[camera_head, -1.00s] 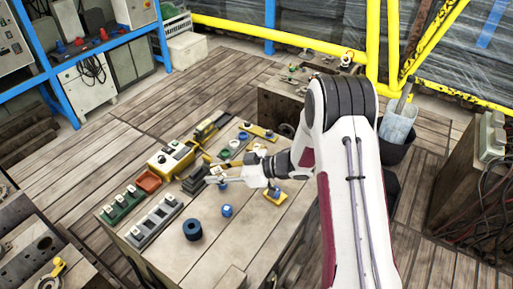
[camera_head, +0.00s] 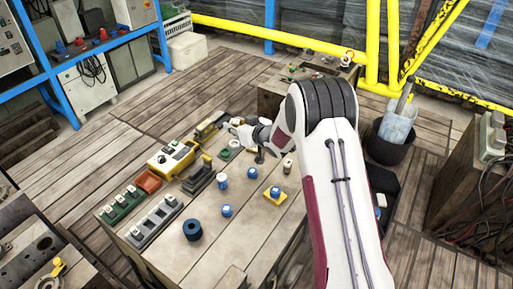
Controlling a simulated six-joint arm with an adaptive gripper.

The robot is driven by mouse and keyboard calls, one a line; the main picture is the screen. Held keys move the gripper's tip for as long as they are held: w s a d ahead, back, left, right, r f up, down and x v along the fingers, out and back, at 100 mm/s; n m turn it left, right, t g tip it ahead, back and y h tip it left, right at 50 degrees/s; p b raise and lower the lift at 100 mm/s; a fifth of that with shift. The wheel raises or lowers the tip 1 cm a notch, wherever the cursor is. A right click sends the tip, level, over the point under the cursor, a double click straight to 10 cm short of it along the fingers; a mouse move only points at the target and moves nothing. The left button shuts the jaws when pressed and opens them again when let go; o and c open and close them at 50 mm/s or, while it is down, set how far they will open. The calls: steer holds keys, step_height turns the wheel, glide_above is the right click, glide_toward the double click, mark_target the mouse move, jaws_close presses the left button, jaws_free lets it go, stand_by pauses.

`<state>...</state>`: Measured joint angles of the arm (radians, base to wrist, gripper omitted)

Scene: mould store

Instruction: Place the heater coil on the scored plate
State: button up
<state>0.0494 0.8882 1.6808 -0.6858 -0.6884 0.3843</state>
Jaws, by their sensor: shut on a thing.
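My gripper (camera_head: 238,127) is over the far part of the wooden-topped table (camera_head: 258,232), near its back edge. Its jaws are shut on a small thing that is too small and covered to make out. I cannot tell for certain which thing is the heater coil or which surface is the scored plate.
The front middle is clear.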

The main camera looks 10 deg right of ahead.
steer(key=w+d+m+t+h, duration=0.1)
steer(key=w+d+m+h, duration=0.2)
steer(key=d, duration=0.5)
steer(key=shift+d+f+m+h, duration=0.15)
steer(key=shift+f+m+h, duration=0.25)
steer(key=shift+m+h, duration=0.55)
steer(key=shift+f, duration=3.15)
steer(key=shift+f, duration=1.85)
steer(key=shift+f, duration=0.1)
